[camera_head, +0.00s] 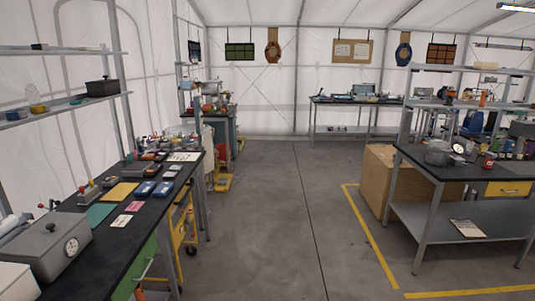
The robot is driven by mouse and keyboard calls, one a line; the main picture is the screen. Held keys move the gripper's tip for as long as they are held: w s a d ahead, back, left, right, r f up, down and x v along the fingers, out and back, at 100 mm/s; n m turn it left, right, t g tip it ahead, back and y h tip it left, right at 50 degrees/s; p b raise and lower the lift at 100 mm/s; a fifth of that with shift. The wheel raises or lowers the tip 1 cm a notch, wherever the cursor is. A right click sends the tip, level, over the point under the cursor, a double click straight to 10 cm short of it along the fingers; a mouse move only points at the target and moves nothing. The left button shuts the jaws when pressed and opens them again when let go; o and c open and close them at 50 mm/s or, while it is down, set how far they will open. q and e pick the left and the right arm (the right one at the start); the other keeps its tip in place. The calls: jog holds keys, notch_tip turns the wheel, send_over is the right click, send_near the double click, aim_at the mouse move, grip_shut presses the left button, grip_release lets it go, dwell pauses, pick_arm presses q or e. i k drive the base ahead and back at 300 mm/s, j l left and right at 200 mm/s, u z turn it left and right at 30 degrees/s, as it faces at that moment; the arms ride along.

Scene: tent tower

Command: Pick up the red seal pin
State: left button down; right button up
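I cannot make out a red seal pin for certain at this size. Small red spots show on the left workbench (92,245). One is a red-tipped knob (53,203) by the grey box with a dial. Another red-topped small item (91,182) stands farther along, among small parts. A red can-like item (488,162) stands on the right workbench, beside a round dial. Neither of my grippers is in view.
The grey floor (270,220) between the benches is clear. A yellow floor line (374,246) borders the right workbench (430,168) and a brown crate (380,180). A yellow cart (183,235) stands under the left bench. More benches stand at the back.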

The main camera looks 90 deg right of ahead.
aim_at(81, 188)
jog(key=l+z, duration=0.35)
jog(key=i+l+z, duration=0.2)
jog(key=l+z, duration=0.2)
jog(key=l, duration=0.15)
jog(key=i+l+z, duration=0.2)
jog(key=l+z, duration=0.15)
jog(key=i+l+z, duration=0.25)
jog(key=l+z, duration=0.15)
jog(key=i+l+z, duration=0.35)
jog(key=i+l, duration=0.35)
jog(key=i+l+z, duration=0.1)
jog(key=i+l, duration=0.3)
jog(key=i, duration=0.2)
jog(key=i+l, duration=0.3)
jog(key=i, duration=0.15)
jog(key=l+u, duration=0.45)
jog(key=l, duration=0.95)
jog(key=u, duration=1.35)
